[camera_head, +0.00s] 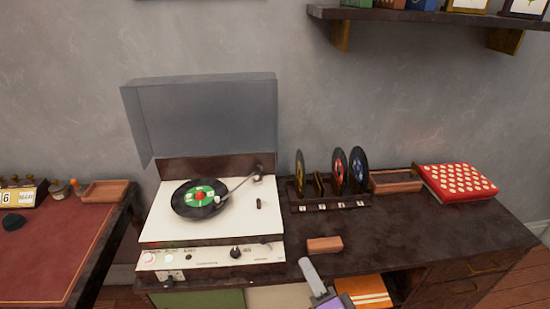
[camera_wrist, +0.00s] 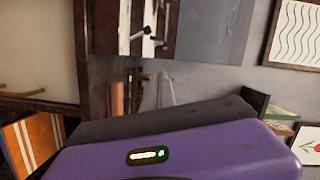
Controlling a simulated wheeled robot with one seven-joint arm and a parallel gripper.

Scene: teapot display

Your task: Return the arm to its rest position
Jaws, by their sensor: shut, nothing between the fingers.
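The record player (camera_head: 165,222) has a white deck and its clear lid stands raised. A black record with a green and red label (camera_head: 200,195) lies on the platter. The silver tonearm (camera_head: 238,186) runs from its pivot at the back right of the deck, with its head over the right side of the record; I cannot tell whether the needle touches it. My gripper (camera_head: 307,265) is shut and empty, in front of the dark cabinet to the right of the player and apart from the tonearm. The wrist view shows its purple housing and pale fingers (camera_wrist: 165,90).
A brown block (camera_head: 324,245) lies near the cabinet's front edge, close to my gripper. A record rack (camera_head: 326,203), a wooden tray (camera_head: 396,182) and a red dotted case (camera_head: 457,182) stand behind. A red-topped desk (camera_head: 50,255) is at left. The cabinet top at right is clear.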

